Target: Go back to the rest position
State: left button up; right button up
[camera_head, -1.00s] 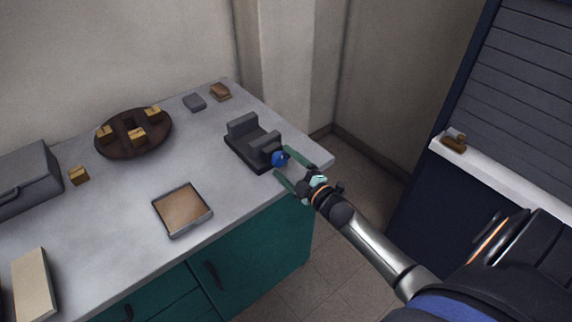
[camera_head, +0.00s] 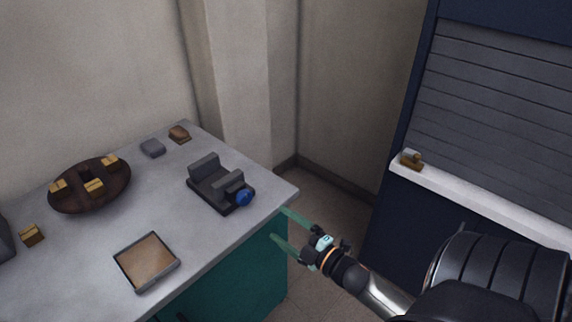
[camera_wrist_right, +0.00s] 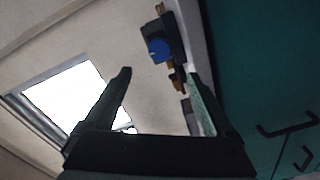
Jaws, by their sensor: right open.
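My right gripper (camera_head: 282,228) is open and empty, just off the right front edge of the worktop in the head view. Its green fingers point toward the dark vise-like device (camera_head: 208,186) with a blue knob (camera_head: 244,197), and stand apart from it. The right wrist view shows the two fingers (camera_wrist_right: 160,85) spread with nothing between them, and the blue knob (camera_wrist_right: 160,49) beyond them. My left gripper is not in view.
The grey worktop (camera_head: 225,245) holds a round dark tray (camera_head: 77,200) with small brass blocks, a shallow square tray (camera_head: 147,262) and a loose brass block (camera_head: 32,235).

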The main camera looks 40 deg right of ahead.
jog(key=shift+s, duration=0.25)
dwell(0.4)
